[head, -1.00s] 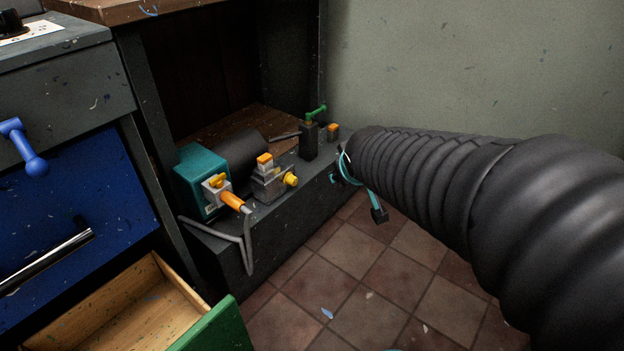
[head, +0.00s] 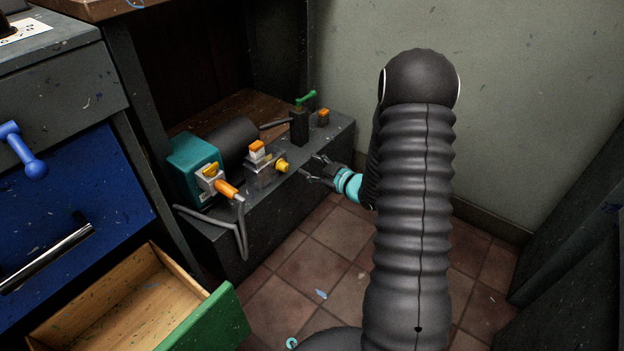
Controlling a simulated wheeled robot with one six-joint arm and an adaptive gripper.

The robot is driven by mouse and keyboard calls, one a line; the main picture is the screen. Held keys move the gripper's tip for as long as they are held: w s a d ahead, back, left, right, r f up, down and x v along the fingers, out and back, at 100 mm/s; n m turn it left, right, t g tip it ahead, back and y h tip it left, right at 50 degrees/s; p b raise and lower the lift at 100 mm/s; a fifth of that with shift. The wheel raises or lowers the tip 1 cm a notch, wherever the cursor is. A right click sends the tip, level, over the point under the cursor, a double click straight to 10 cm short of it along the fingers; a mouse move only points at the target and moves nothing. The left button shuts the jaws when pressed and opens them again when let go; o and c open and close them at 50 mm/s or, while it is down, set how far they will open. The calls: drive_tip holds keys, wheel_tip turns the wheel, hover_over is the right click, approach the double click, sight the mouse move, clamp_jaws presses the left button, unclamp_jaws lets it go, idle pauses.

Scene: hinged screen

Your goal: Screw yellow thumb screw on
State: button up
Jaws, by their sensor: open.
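The yellow thumb screw (head: 282,166) sits on the right side of a small grey block with an orange top (head: 262,164), on the low dark ledge. A second yellow piece (head: 211,169) shows on the fitting at the front of the teal motor housing. My gripper (head: 314,170) is open, its dark fingers pointing left towards the thumb screw, a short way to its right. Nothing shows between the fingers. How far the thumb screw is seated cannot be told.
The teal motor (head: 190,165) with an orange-handled fitting and bent grey pipe (head: 240,230) stands left of the block. A green-handled valve (head: 305,98) stands behind. An open wooden drawer (head: 130,300) with a green front juts out at lower left.

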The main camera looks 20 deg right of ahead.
sight(287, 168)
wheel_tip(287, 168, down, 4)
drive_tip(key=s+y, duration=0.3)
drive_tip(key=shift+n+t, duration=0.3)
drive_tip(key=x, duration=0.3)
drive_tip(key=p+x, duration=0.1)
drive_tip(key=x, duration=0.2)
drive_tip(key=p+x, duration=0.1)
drive_tip(key=x, duration=0.2)
drive_tip(key=shift+a+r, duration=0.3)
drive_tip(key=shift+a, duration=0.1)
drive_tip(key=shift+w+a+f, duration=0.1)
drive_tip(key=shift+w, duration=0.1)
drive_tip(key=shift+c, duration=1)
drive_tip(key=c, duration=0.7)
drive_tip(key=m, duration=0.3)
drive_tip(key=shift+m, duration=0.4)
drive_tip(key=shift+c, duration=0.2)
drive_tip(key=m, duration=1.4)
drive_tip(key=shift+m, duration=0.3)
drive_tip(key=m, duration=0.3)
drive_tip(key=shift+m, duration=0.3)
drive_tip(key=m, duration=0.5)
drive_tip(key=shift+m, duration=0.3)
drive_tip(key=m, duration=0.3)
drive_tip(key=shift+m, duration=0.4)
drive_tip(key=m, duration=0.5)
drive_tip(key=o, duration=1)
